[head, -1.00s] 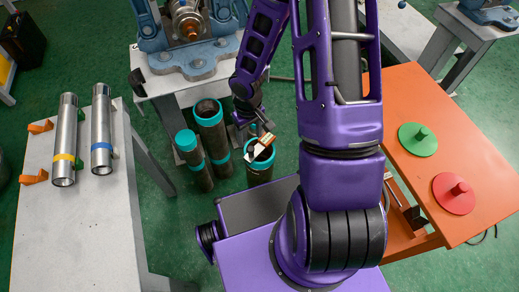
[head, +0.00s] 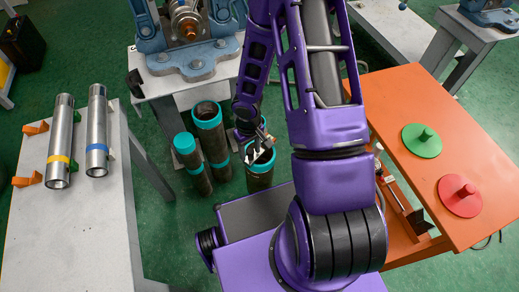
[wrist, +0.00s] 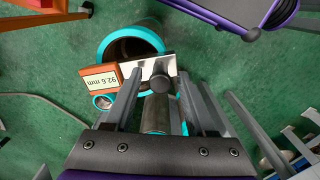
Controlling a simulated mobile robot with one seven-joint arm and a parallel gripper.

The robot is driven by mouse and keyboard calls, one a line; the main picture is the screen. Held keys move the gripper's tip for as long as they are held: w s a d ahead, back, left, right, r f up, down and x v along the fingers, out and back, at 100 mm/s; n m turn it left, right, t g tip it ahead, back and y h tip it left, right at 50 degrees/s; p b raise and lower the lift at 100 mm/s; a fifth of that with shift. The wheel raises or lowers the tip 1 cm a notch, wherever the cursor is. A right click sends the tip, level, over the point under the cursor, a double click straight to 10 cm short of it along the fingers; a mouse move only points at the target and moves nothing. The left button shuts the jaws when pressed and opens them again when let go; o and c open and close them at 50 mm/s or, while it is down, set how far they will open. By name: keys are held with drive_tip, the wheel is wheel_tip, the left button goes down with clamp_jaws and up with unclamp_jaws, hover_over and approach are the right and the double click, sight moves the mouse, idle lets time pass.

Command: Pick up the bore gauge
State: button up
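The bore gauge shows in the wrist view as an orange-brown display block (wrist: 98,78) reading 92.6 mm, joined to a pale metal plate with a dark round knob. In the head view the bore gauge (head: 258,155) is a small pale and brown shape at the mouth of the right dark pipe (head: 259,178). My gripper (wrist: 160,76) is open, its fingertips apart on either side of the knob, with gaps visible. In the head view my gripper (head: 250,135) is just above the gauge, partly hidden. How the gauge rests on the pipe is unclear.
Two more dark teal-collared pipes (head: 211,142) stand close to the left. A blue vise (head: 193,60) is behind. A grey table (head: 65,225) with two silver tubes is left. An orange table (head: 400,110) with green and red knobbed discs is right.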

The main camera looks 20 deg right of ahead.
clamp_jaws()
idle(1.2)
